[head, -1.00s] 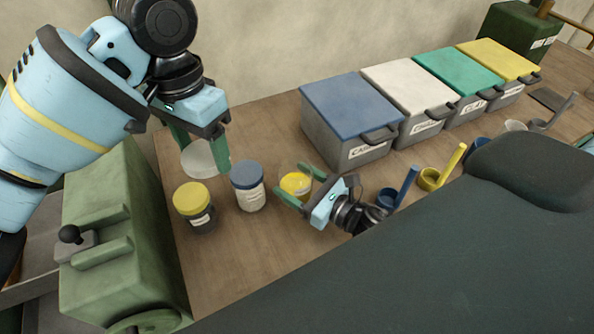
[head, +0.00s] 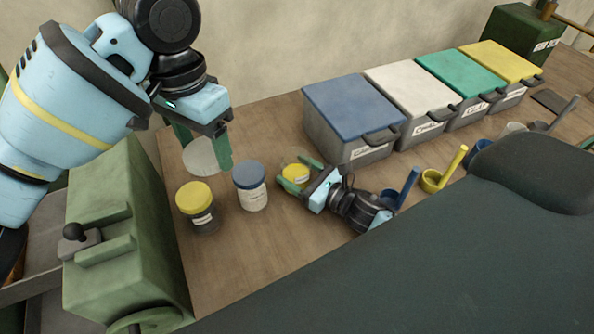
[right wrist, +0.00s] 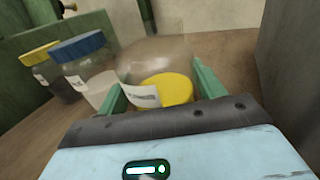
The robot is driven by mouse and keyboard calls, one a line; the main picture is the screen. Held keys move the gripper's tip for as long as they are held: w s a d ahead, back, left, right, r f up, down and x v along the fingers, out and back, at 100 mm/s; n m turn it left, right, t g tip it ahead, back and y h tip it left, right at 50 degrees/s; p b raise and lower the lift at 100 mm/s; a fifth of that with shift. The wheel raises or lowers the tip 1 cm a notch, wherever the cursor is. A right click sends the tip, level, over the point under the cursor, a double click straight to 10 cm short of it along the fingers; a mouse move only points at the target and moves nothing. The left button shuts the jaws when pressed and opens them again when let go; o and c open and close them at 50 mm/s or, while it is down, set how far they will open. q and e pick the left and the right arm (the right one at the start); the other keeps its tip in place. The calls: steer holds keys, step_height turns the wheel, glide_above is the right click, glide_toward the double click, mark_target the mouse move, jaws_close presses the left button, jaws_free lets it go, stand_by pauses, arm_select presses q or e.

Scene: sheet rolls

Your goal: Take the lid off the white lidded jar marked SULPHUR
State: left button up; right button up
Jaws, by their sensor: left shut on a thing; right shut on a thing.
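A pale, see-through round lid (head: 203,156) is between the fingers of my left gripper (head: 203,150), which is shut on it above the table, left of the jars. A clear jar with yellow contents (head: 296,171) stands right of the blue-lidded jar. My right gripper (head: 302,174) is shut on this jar, with one green finger on each side. In the right wrist view its yellow part (right wrist: 172,88) and a white label (right wrist: 143,96) show between the fingers. The label is too blurred to read. No lid shows on this jar, and the pale lid is apart from it.
A yellow-lidded dark jar (head: 197,208) and a blue-lidded jar (head: 250,186) stand to the left. Several lidded bins (head: 352,112) line the back. Blue (head: 401,188) and yellow (head: 440,175) scoops lie at right. A green machine (head: 110,245) stands left. The front middle table is clear.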

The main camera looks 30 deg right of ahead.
arm_select(q)
steer(key=shift+f, duration=0.3)
arm_select(e)
steer(key=shift+f, duration=0.1)
steer(key=o, duration=1.9)
arm_select(q)
steer(key=shift+r, duration=0.1)
steer(key=shift+r, duration=0.2)
arm_select(e)
steer(key=shift+s, duration=0.1)
steer(key=b+v, duration=0.2)
steer(key=v, duration=0.8)
steer(key=shift+s+d, duration=0.1)
steer(key=shift+s, duration=0.25)
arm_select(q)
steer(key=shift+g, duration=0.4)
steer(key=shift+w+f, duration=0.15)
steer(key=shift+f, duration=2.55)
arm_select(e)
steer(key=shift+s+d, duration=0.25)
steer(key=shift+s, duration=0.25)
